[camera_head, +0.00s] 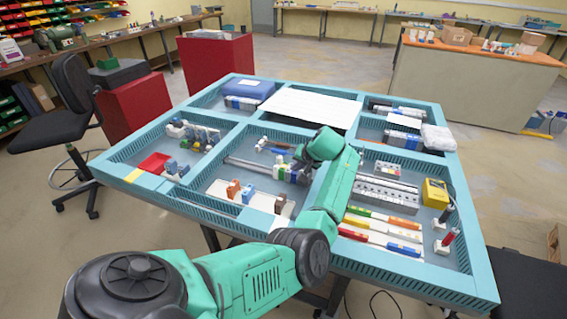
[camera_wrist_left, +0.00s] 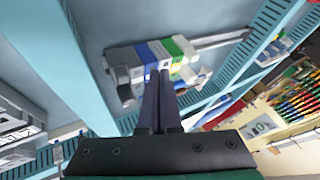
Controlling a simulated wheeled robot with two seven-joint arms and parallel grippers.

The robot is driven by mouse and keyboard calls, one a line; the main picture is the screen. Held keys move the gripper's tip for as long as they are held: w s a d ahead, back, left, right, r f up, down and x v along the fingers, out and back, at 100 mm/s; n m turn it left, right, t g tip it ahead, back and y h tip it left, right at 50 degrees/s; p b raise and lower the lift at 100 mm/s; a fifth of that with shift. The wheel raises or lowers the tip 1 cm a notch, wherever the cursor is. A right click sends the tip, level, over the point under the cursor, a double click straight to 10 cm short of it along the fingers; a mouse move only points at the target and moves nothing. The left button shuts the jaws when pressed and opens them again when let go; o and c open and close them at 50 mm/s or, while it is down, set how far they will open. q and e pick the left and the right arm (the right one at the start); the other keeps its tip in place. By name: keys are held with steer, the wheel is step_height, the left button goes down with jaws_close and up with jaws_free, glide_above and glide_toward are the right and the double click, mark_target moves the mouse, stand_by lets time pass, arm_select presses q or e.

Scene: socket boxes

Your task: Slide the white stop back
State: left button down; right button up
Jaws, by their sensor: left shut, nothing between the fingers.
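Two grey rails (camera_head: 250,165) lie in the middle compartment of the teal table, with a row of white, blue and green blocks (camera_head: 283,173) at their right end. In the left wrist view the row shows white blocks (camera_wrist_left: 124,58), a blue block (camera_wrist_left: 142,52) and a green block (camera_wrist_left: 182,47), with a white one (camera_wrist_left: 159,50) between blue and green. Which white block is the stop I cannot tell. My left gripper (camera_wrist_left: 158,72) is shut and empty, its fingertips at the row near the blue-green side; contact is unclear. In the head view its wrist hides part of the row.
The compartment walls (camera_head: 225,150) surround the rails. A white board with small brown and blue blocks (camera_head: 233,188) lies in front. Grey socket strips (camera_head: 385,192) and a yellow box (camera_head: 435,193) are to the right. The left stretch of the rails is clear.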

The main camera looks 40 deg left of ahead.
mark_target(278, 167)
arm_select(q)
steer(key=a+p, duration=0.1)
steer(key=s+a+p, duration=0.1)
steer(key=a, duration=0.1)
steer(key=shift+s+a+f, duration=0.1)
steer(key=shift+s+a, duration=0.05)
steer(key=shift+a, duration=0.15)
steer(key=shift+s+a, duration=0.1)
steer(key=shift+a, duration=0.1)
steer(key=shift+a+f, duration=0.2)
steer(key=shift+f, duration=0.1)
arm_select(e)
steer(key=shift+w+a+r, duration=0.2)
steer(key=shift+a+r, duration=0.3)
steer(key=shift+w+a+r, duration=0.2)
steer(key=shift+a+r, duration=0.25)
arm_select(q)
steer(key=a, duration=0.1)
steer(key=s+a, duration=0.1)
steer(key=a, duration=0.2)
steer(key=shift+s+a+r+p, duration=0.1)
steer(key=shift+s+a+p, duration=0.15)
steer(key=shift+a+p, duration=0.1)
arm_select(e)
steer(key=shift+s+d+r, duration=0.1)
steer(key=shift+d+r, duration=0.25)
steer(key=shift+r, duration=0.1)
arm_select(q)
steer(key=shift+d, duration=0.1)
